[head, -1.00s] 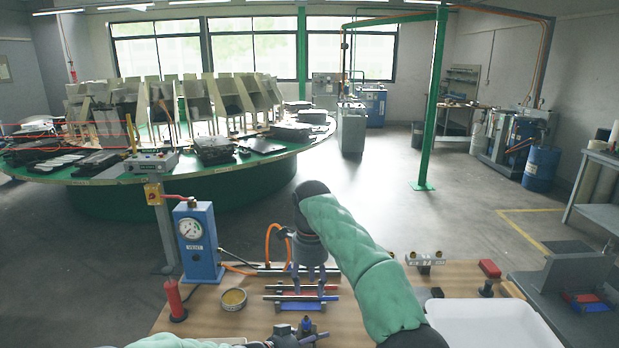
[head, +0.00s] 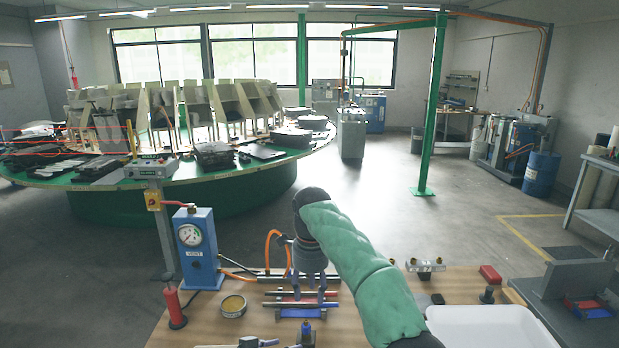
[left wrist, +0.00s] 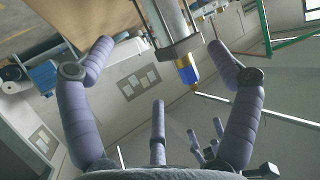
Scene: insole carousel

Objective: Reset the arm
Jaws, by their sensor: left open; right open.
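My left gripper does not show clearly in the head view.
The wooden bench (head: 395,278) bears a blue gauge box (head: 197,250), a red cylinder (head: 173,306), a round tin (head: 233,305) and a white tray (head: 490,328). A round green carousel table (head: 200,188) stands behind at left.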

